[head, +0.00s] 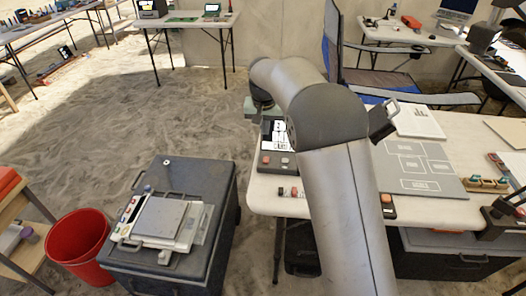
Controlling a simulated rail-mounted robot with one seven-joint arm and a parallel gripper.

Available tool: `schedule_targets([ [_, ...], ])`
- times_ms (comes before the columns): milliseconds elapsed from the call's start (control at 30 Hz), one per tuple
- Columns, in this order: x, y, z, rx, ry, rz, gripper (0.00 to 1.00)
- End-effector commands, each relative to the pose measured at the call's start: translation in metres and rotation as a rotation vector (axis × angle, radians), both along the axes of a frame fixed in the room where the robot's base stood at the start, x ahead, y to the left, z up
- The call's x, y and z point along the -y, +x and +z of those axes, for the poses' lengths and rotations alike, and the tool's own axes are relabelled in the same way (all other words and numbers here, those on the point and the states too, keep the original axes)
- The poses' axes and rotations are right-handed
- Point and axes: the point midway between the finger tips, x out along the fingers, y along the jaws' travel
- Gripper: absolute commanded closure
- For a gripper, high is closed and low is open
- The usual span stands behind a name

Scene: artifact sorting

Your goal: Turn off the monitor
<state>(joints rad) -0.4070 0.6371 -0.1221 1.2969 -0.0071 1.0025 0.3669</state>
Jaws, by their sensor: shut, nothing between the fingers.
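A small device with a lit black-and-white screen (271,135), which looks like the monitor, sits at the left edge of the right-hand table. It has an orange-red button (283,161) on its front lower part, and my arm covers its right side. My arm rises from the bottom, bends over the table and comes down at the device's far upper left. My gripper (254,110) is there, small and partly hidden by the arm; it looks shut and empty. I cannot tell whether it touches the device. A computer screen (459,5) stands on a back table.
The table (262,201) also holds a grey labelled board (422,167), white sheets (418,122) and small red-and-black items (294,191). A dark case (220,190) with a scale-like device (160,218) and a red bin (78,245) stand left. Sandy floor is open beyond.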

Motion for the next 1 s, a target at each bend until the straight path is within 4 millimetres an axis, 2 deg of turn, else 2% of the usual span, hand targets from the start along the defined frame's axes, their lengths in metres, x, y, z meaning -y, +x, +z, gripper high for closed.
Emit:
schedule_targets([
  [167, 0.001, 0.003, -0.02, -0.005, -0.002, 0.0, 1.0],
  [567, 0.001, 0.021, -0.1, -0.005, -0.001, -0.001, 1.0],
  [700, 0.001, 0.017, -0.12, -0.004, -0.001, 0.0, 1.0],
  [1000, 0.001, 0.014, -0.136, -0.001, -0.001, 0.0, 1.0],
])
